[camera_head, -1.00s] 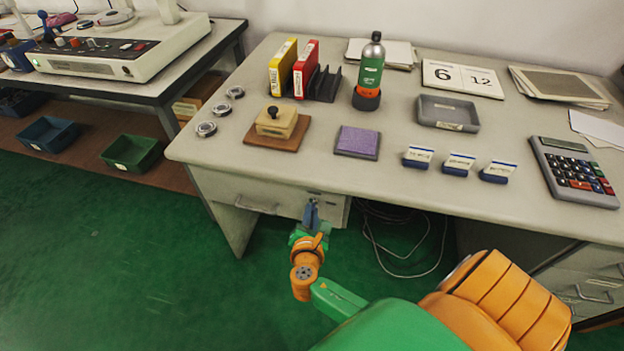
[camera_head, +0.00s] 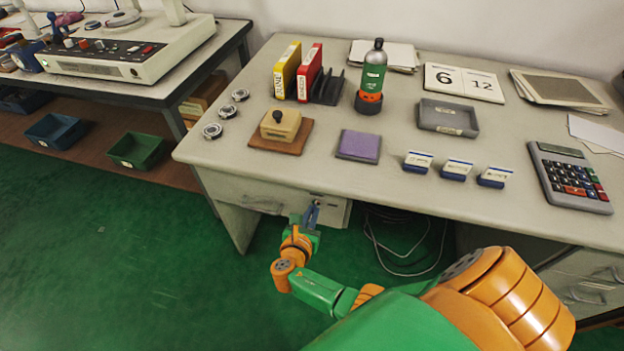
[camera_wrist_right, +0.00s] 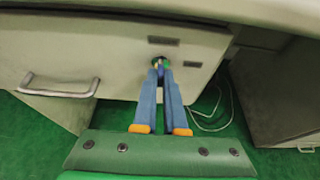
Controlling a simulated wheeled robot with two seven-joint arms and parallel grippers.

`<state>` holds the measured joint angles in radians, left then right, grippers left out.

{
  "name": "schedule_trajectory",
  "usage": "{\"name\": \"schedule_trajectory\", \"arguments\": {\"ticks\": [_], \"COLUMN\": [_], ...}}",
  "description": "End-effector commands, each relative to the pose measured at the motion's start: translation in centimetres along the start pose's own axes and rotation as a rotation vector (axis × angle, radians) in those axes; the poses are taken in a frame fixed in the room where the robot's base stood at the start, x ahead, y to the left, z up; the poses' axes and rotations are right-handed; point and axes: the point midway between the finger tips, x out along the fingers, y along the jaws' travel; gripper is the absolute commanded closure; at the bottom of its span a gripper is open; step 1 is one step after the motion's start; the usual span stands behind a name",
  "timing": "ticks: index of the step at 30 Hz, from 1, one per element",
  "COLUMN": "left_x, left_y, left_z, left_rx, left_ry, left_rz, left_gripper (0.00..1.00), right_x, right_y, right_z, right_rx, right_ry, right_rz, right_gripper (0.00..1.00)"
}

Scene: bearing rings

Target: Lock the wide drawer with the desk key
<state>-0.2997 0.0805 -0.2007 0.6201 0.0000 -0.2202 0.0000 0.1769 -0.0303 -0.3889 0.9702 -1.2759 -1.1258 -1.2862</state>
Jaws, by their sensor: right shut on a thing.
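The wide drawer (camera_head: 240,192) is under the left part of the desk top, and its front with the bar handle also shows in the right wrist view (camera_wrist_right: 110,60). It looks closed. My right gripper (camera_head: 312,207) is at the right end of this front. In the right wrist view its blue fingers (camera_wrist_right: 161,66) come together at the lock, just under a small dark plate. They are shut on the desk key, of which only a small yellow-green bit shows between the tips. The keyhole is hidden, so how deep the key sits cannot be told. My left gripper is out of view.
The desk top (camera_head: 330,185) overhangs the drawer front closely. Cables (camera_head: 400,250) hang in the open knee space to the right. Another drawer unit (camera_head: 585,285) stands at the far right. Green floor is free in front.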

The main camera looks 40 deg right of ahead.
Motion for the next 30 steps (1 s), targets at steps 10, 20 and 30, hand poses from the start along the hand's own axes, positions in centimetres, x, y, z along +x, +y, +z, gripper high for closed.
{"name": "schedule_trajectory", "arguments": {"ticks": [10,20,30], "left_x": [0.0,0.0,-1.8], "left_y": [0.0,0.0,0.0], "left_z": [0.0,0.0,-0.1], "left_rx": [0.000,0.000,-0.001], "left_ry": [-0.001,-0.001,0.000], "left_rz": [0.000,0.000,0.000], "left_gripper": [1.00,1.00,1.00], "right_x": [0.0,0.0,-5.1], "right_y": [-0.1,0.0,0.0], "right_z": [-0.1,0.0,0.2], "right_rx": [-0.004,-0.002,-0.001], "right_ry": [0.001,0.000,0.003], "right_rz": [-0.002,-0.001,0.000], "right_gripper": [1.00,0.61,0.61]}}
